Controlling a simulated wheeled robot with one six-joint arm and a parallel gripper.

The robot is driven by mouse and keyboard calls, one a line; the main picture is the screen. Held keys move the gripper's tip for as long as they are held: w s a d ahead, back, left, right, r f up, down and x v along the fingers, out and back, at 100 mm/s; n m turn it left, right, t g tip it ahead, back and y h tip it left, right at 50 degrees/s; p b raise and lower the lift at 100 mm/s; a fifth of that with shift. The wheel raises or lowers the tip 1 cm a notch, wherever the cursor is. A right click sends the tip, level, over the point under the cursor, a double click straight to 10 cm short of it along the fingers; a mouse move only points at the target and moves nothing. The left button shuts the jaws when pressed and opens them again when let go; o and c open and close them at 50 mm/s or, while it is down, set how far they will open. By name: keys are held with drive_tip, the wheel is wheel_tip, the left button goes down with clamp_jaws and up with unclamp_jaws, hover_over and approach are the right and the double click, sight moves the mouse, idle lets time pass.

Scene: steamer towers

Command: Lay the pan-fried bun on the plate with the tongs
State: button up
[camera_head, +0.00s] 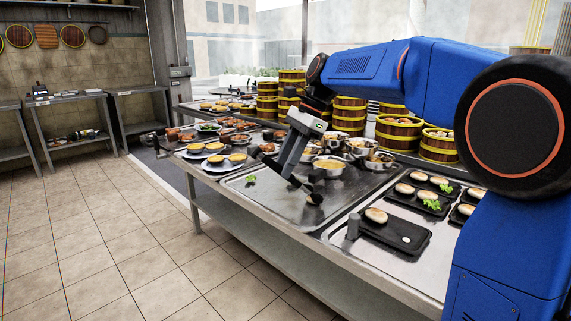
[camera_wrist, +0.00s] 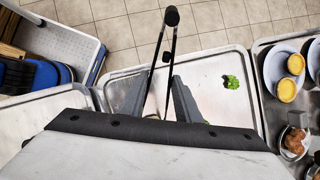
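My gripper (camera_head: 291,172) is over the bare steel tray and shut on black tongs (camera_head: 270,163). In the wrist view the tongs (camera_wrist: 163,55) run up between the two fingers, ending in a round black knob. In the head view their lower end is at a small pale bun (camera_head: 315,198), partly covered by the dark tips; I cannot tell if it is pinched or lifted. The wrist view hides that end behind the gripper. A black rectangular plate (camera_head: 415,250) lies to the right with one browned bun (camera_head: 376,215) and a small white spot on it.
A lettuce piece (camera_head: 251,179) lies on the steel tray (camera_head: 240,192). More buns (camera_head: 405,188) sit on black plates behind the front plate. A grey upright post (camera_head: 353,226) stands at that plate's left. Metal bowls (camera_head: 328,166) and bamboo steamers (camera_head: 350,116) crowd the back.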

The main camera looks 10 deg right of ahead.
drive_tip(key=c, duration=0.4)
drive_tip(key=shift+r, duration=3.75)
